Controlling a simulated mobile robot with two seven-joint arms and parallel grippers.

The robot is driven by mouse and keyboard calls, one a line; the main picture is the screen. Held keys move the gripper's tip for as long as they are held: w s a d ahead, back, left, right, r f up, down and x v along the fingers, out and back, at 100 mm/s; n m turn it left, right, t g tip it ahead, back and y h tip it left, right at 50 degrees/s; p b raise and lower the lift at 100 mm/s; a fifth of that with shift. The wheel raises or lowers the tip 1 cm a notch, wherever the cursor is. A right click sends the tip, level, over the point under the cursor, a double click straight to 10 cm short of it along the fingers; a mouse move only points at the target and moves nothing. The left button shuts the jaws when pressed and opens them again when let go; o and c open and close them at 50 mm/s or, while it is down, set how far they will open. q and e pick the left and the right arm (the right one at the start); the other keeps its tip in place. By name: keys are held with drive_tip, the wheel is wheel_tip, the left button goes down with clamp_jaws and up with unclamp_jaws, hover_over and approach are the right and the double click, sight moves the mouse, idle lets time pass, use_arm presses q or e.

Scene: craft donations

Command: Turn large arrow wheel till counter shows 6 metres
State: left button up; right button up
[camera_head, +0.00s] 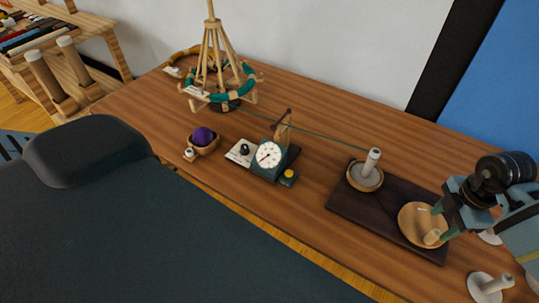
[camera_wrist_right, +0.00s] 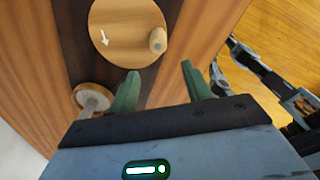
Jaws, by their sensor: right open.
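The large round wooden wheel (camera_head: 418,222) lies flat on a dark board at the table's right end. Its white arrow (camera_wrist_right: 104,37) and upright knob (camera_wrist_right: 157,40) show in the right wrist view. The knob (camera_head: 432,237) sits near the wheel's rim. The counter (camera_head: 269,155) has a round white dial with a red hand pointing to lower left; its figures are too small to read. My right gripper (camera_head: 441,222) is open and empty at the wheel's right side, and its fingers (camera_wrist_right: 158,82) are apart from the knob in the wrist view. My left gripper is out of view.
A smaller winder (camera_head: 365,178) with a grey post stands on the dark board (camera_head: 342,206). Green yarn runs to it from the wooden swift (camera_head: 212,55) past the counter. A bowl with purple yarn (camera_head: 203,136) is left of the counter.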

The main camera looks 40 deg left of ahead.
sight(437, 233)
drive_tip(key=shift+w+d+r+h, duration=0.2)
drive_tip(key=shift+d, duration=0.2)
drive_tip(key=shift+w+d+r+h, duration=0.2)
drive_tip(key=shift+d, duration=0.15)
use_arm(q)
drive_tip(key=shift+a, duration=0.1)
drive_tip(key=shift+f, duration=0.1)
use_arm(e)
drive_tip(key=shift+f, duration=0.15)
drive_tip(key=shift+f+b, duration=0.45)
drive_tip(key=shift+f, duration=0.45)
wheel_tip(437, 233, down, 4)
drive_tip(key=shift+a+f+b, duration=0.1)
drive_tip(key=shift+f+b, duration=0.05)
drive_tip(key=shift+b, duration=0.95)
wheel_tip(437, 233, down, 2)
drive_tip(key=shift+f+b, duration=0.1)
drive_tip(key=shift+b, duration=0.55)
drive_tip(key=shift+f, duration=0.2)
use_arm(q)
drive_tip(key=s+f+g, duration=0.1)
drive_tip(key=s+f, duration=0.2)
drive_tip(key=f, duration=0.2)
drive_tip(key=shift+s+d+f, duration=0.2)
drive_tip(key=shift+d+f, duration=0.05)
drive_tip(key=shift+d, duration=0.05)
